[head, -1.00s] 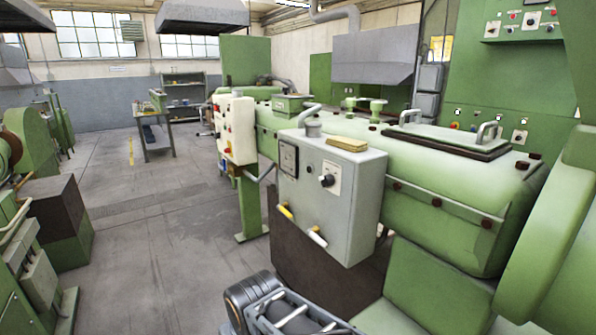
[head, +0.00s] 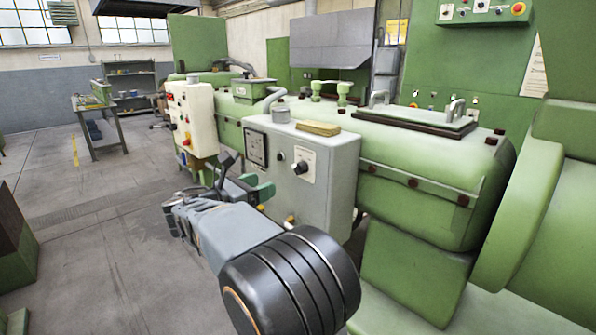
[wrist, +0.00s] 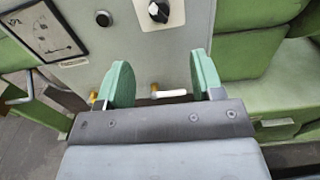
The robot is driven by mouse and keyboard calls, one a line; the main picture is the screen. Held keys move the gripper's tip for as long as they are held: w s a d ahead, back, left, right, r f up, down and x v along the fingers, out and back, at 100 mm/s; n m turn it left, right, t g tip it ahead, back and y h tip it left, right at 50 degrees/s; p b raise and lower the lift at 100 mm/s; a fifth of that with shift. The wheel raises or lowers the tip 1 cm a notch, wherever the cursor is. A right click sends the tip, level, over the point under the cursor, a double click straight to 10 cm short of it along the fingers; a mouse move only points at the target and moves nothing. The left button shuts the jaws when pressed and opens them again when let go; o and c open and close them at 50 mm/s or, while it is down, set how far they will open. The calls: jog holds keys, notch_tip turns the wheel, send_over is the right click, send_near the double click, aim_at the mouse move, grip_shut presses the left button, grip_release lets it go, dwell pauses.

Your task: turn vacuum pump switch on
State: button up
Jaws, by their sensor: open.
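A grey control box (head: 318,195) is fixed to the side of the green machine. On its front is a black rotary switch (head: 300,167) on a pale label plate; I cannot read the label. The switch also shows at the top of the wrist view (wrist: 158,10). My gripper (head: 256,186) has green finger pads and is in front of the box, to the left of and below the switch in the head view. In the wrist view the fingers (wrist: 160,68) are apart with nothing between them, below the switch and not touching it.
Left of the switch are a small black button (wrist: 103,18) and a square dial gauge (wrist: 45,32). A white-handled valve (wrist: 170,93) is low on the box. A tan block (head: 318,128) lies on top. Open floor (head: 110,220) is at left.

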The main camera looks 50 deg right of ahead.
aim_at(295, 171)
jog(key=d, duration=0.4)
jog(key=d+p, duration=0.1)
jog(key=d, duration=0.3)
jog(key=s+d, duration=0.1)
jog(key=d, duration=0.4)
jog(key=shift+d+p, duration=0.1)
jog(key=shift+p, duration=0.2)
jog(key=c, duration=0.9)
